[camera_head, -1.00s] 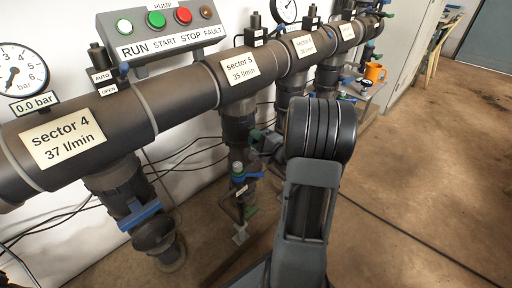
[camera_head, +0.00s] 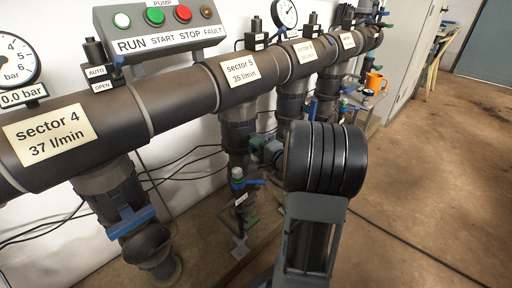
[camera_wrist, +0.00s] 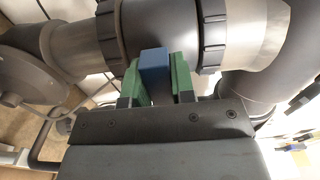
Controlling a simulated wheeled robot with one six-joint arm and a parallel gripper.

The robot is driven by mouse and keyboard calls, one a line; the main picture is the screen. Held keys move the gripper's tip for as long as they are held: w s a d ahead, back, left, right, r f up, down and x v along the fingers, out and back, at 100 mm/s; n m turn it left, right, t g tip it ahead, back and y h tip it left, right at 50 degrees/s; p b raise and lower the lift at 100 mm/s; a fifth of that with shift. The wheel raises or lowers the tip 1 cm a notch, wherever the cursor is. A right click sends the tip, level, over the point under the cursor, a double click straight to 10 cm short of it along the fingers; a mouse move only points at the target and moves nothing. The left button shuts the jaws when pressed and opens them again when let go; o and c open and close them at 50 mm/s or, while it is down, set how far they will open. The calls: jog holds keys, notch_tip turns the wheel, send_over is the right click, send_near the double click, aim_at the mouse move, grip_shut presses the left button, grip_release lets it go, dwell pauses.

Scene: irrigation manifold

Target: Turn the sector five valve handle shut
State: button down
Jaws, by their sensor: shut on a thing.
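The sector 5 label (camera_head: 238,69) is on the main pipe, above a dark drop pipe (camera_head: 238,132). My gripper (camera_wrist: 157,78) has green fingertips, one on each side of a blue handle (camera_wrist: 154,60) on a dark pipe body, and is shut on it. In the head view my gripper (camera_head: 268,150) is beside the sector 5 drop pipe, partly hidden behind my arm. The held handle cannot be made out there, and no label shows in the wrist view.
The sector 4 valve has a blue handle (camera_head: 130,221) at the left. A small green-topped fitting (camera_head: 238,176) with a blue lever stands below sector 5. Black cables (camera_head: 180,163) run along the wall. The floor at the right is clear.

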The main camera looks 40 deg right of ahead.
jog(key=c, duration=1)
grip_release()
jog(key=shift+o, duration=0.2)
jog(key=shift+s, duration=0.1)
jog(key=s+d+p, duration=0.2)
jog(key=s+p, duration=0.1)
jog(key=s, duration=1)
jog(key=shift+s+d, duration=0.2)
jog(key=a+r+n+g+y+p, duration=0.6)
jog(key=a+r+n+g+p, duration=0.45)
jog(key=a+r+p, duration=0.85)
jog(key=s+a+r+n+g+h+p, duration=0.1)
jog(key=r+h+p, duration=0.3)
jog(key=r+p, duration=0.6)
jog(key=s+a+r+n+g+h+p, duration=0.2)
jog(key=a+r+n+h+p, duration=0.1)
jog(key=r+p, duration=0.7)
jog(key=shift+s+a+r+n+g+h, duration=0.2)
jog(key=shift+r+n+g+h, duration=0.2)
jog(key=shift+n+h, duration=0.45)
